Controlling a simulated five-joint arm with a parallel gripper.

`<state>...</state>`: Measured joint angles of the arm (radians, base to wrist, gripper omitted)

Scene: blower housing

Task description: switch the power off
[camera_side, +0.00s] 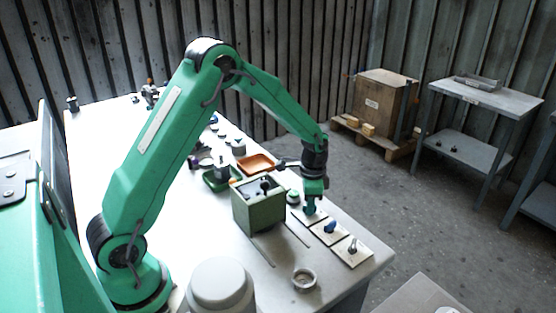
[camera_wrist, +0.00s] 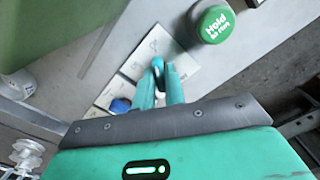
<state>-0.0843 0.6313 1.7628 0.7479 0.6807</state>
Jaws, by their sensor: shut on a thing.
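My gripper (camera_side: 312,207) points straight down over a row of pale control plates on the white bench. It also shows in the wrist view (camera_wrist: 160,72), with its two green fingers shut on a small control on the upper plate (camera_wrist: 148,48). The fingers hide most of that control, so its shape and setting cannot be told. Beside it is a plate with a blue knob (camera_side: 330,226), which also shows in the wrist view (camera_wrist: 120,105). The nearest plate carries a metal toggle (camera_side: 352,246).
A green button marked "Hold to run" (camera_wrist: 215,24) sits close to the gripped control. A green box (camera_side: 258,208) with a dark part on top stands left of my gripper. An orange tray (camera_side: 258,163) lies behind it. A metal ring (camera_side: 305,279) lies near the front edge.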

